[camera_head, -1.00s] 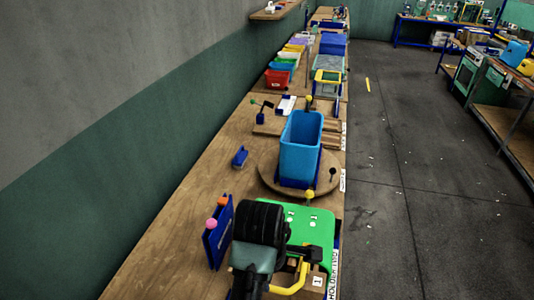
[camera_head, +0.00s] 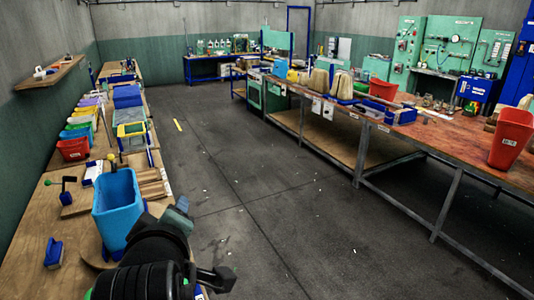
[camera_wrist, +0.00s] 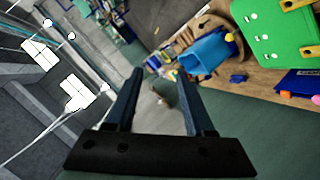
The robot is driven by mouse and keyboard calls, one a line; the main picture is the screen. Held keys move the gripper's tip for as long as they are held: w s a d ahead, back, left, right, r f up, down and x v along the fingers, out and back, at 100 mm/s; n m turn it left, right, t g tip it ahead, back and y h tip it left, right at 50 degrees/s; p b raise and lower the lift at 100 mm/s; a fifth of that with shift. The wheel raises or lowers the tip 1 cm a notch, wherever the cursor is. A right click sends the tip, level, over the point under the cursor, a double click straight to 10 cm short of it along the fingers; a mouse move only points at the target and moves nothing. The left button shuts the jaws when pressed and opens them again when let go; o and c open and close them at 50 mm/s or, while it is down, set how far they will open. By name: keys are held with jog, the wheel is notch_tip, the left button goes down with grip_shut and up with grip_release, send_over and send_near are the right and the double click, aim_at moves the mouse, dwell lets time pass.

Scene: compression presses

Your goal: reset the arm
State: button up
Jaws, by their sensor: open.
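My arm shows dark at the bottom of the head view, in front of the left workbench. The fingers of my gripper (camera_wrist: 158,100) stand apart in the wrist view, with nothing between them. In that view the picture is tilted and the fingers point out over the room, off the bench. A blue bin (camera_head: 117,208) stands on the bench just left of my arm in the head view, and it also shows in the wrist view (camera_wrist: 210,52), apart from the fingers. The fingertips are hard to make out in the head view.
The left bench (camera_head: 30,225) holds a small blue block (camera_head: 53,253), a red bin (camera_head: 72,149) and other coloured bins. A right bench (camera_head: 420,140) carries a red bucket (camera_head: 511,138). Open floor (camera_head: 235,190) lies between. A green plate (camera_wrist: 275,30) shows in the wrist view.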

jog(key=d+r+m+t+b, duration=0.2)
jog(key=d+r+m+t, duration=0.35)
jog(key=d+r, duration=0.4)
jog(key=s+d+r+m+t+h, duration=0.1)
jog(key=s+d+r+m+t, duration=0.1)
jog(key=r, duration=0.4)
jog(key=s+d+r+m+t+h+b, duration=0.1)
jog(key=s+d+r+m+t, duration=0.2)
jog(key=s+r, duration=0.3)
jog(key=s+d+r+m+t+h+b, duration=0.1)
jog(key=s+d+r+m+t+h, duration=0.1)
jog(key=r, duration=0.4)
jog(key=s+d+m+t, duration=0.1)
jog(key=s+t, duration=0.1)
jog(key=shift+s+d, duration=0.3)
jog(key=shift+s, duration=0.1)
jog(key=shift+t, duration=0.25)
jog(key=shift+a, duration=0.15)
